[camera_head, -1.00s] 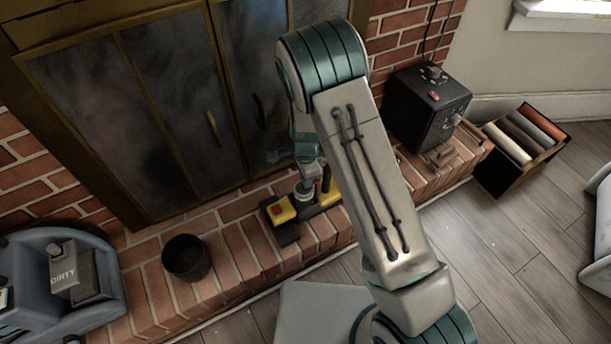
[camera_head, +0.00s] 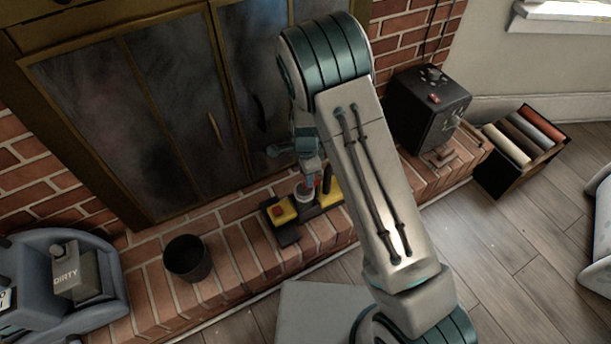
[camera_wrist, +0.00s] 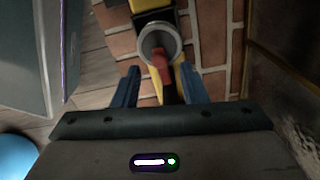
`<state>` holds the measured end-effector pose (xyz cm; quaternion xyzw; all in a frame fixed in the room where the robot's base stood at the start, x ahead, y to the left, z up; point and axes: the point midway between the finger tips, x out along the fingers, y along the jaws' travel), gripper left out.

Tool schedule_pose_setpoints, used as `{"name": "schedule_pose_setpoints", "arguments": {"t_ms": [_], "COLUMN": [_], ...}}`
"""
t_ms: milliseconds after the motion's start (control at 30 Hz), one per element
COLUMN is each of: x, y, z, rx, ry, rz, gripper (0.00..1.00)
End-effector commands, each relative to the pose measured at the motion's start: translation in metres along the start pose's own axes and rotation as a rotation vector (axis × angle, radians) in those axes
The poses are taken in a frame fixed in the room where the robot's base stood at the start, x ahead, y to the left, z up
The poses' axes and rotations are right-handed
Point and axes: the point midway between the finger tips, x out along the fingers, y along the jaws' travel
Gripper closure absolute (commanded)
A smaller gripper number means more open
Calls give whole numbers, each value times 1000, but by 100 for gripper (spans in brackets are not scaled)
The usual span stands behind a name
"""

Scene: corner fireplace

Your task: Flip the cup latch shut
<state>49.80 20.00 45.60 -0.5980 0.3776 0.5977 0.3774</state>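A yellow and black device (camera_head: 285,213) lies on the brick hearth. A pale grey round cup (camera_head: 304,193) sits on it, with a small red part beside the cup, probably the latch (camera_head: 317,184). In the wrist view the cup (camera_wrist: 160,42) shows its round metal rim just ahead of my fingers, and the red part (camera_wrist: 160,66) overlaps its near side. My gripper (camera_wrist: 160,86) is open, with its two blue fingers apart and nothing held. In the head view my gripper (camera_head: 310,172) is just above the cup, partly hidden by my arm. I cannot tell whether it touches the latch.
A dark bucket (camera_head: 187,258) stands left of the device. A grey caddy with a box marked DIRTY (camera_head: 80,270) is at far left. A black box (camera_head: 428,108) stands on the hearth at right, near a bin of rolls (camera_head: 520,150). Fireplace doors (camera_head: 165,110) rise close behind.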

Motion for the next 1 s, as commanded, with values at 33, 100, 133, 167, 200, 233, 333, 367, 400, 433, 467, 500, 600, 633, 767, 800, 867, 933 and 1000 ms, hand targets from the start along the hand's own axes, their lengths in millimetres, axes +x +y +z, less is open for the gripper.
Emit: {"name": "schedule_pose_setpoints", "arguments": {"t_ms": [33, 100, 133, 167, 200, 233, 333, 367, 400, 433, 467, 500, 600, 633, 767, 800, 867, 933, 1000], "x": [-18, -35, -42, -49, -58, -65, -84, -89, -94, -98, -101, -105, -110, -111, -112, -112, -112, -111, -111], "y": [-1, -1, -1, -1, -1, -1, -1, 0, 0, 0, 0, 0, 0, 0, 0, 0, 0, 0, 0], "z": [0, 1, 1, 1, 0, 0, 0, 0, 0, 0, 0, 0, 0, 0, 0, 0, 0, 0, 0], "rx": [-1, -1, -1, -1, -1, -1, -1, -1, 0, -1, -1, 0, 0, 0, 0, 0, 0, 0, 0], "ry": [0, 0, 0, 0, 0, 0, 0, 0, 0, 0, 1, 0, 0, 0, 0, 0, 0, 0, 0], "rz": [-5, -5, -5, -4, -5, -5, -4, -3, -2, -3, -3, -3, -1, -1, 0, 0, -1, -1, -1], "gripper": [61, 61, 61, 61, 61, 61, 61, 61, 61, 61, 61, 61, 61, 61, 61, 61, 61, 61, 61]}}
